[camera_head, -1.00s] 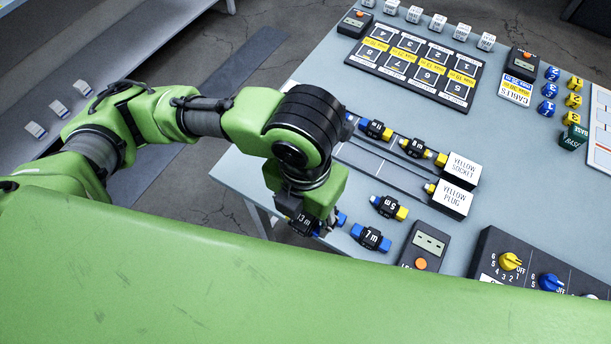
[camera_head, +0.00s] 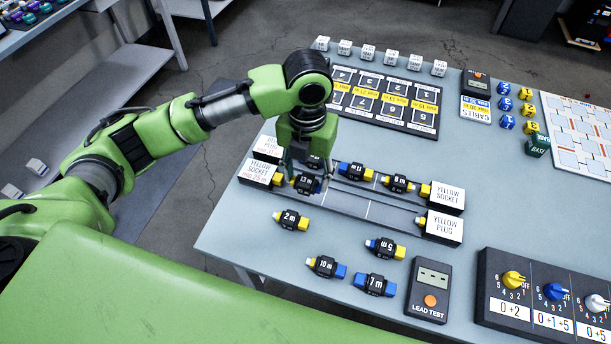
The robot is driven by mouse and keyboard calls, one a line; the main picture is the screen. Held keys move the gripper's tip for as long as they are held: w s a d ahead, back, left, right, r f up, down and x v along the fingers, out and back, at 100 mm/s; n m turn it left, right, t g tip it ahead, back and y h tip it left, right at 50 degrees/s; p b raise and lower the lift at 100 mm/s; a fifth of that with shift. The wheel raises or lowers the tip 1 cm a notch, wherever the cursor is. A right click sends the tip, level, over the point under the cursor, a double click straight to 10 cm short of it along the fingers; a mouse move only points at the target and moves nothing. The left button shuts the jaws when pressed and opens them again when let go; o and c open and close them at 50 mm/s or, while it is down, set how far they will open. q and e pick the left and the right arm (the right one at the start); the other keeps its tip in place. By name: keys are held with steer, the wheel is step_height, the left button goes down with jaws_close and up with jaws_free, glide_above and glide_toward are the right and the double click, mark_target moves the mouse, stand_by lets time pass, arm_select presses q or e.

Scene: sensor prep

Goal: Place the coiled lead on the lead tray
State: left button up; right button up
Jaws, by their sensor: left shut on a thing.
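My left gripper (camera_head: 308,172) points down and is shut on the coiled lead marked 13 m (camera_head: 306,185), a black block with a yellow end on its left. It is at the left part of the lead tray (camera_head: 375,211), a long two-lane rail with white end blocks. The lead is beside the left yellow socket block (camera_head: 258,173); whether it touches the tray I cannot tell. Leads marked 11 m (camera_head: 356,172) and 8 m (camera_head: 398,184) lie in the far lane, with another lead partly hidden behind the gripper. My right gripper is not in view.
Loose leads 2 m (camera_head: 291,219), 10 m (camera_head: 326,266), 5 m (camera_head: 385,247) and 7 m (camera_head: 374,284) lie in front of the tray. A lead tester (camera_head: 429,290) and a knob panel (camera_head: 545,300) stand at right. A numbered board (camera_head: 385,98) lies behind.

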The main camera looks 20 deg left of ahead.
arm_select(q)
steer(key=w+f, duration=0.1)
steer(key=w+a+f, duration=0.1)
steer(key=w+f, duration=0.1)
steer(key=w+a+f, duration=0.1)
steer(key=f, duration=0.1)
steer(key=shift+w+f, duration=0.1)
steer(key=shift+w, duration=0.05)
steer(key=shift+w+f, duration=0.15)
steer(key=shift+f, duration=0.05)
step_height(320, 180, down, 3)
steer(key=shift+w+a+r+p, duration=0.1)
steer(key=shift+w+a+p, duration=0.05)
steer(key=shift+p, duration=0.65)
steer(key=shift+f, duration=0.4)
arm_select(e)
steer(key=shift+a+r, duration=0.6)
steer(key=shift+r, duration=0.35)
arm_select(q)
steer(key=shift+f, duration=0.2)
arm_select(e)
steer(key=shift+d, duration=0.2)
arm_select(q)
steer(key=o, duration=1.1)
steer(key=shift+o, duration=0.2)
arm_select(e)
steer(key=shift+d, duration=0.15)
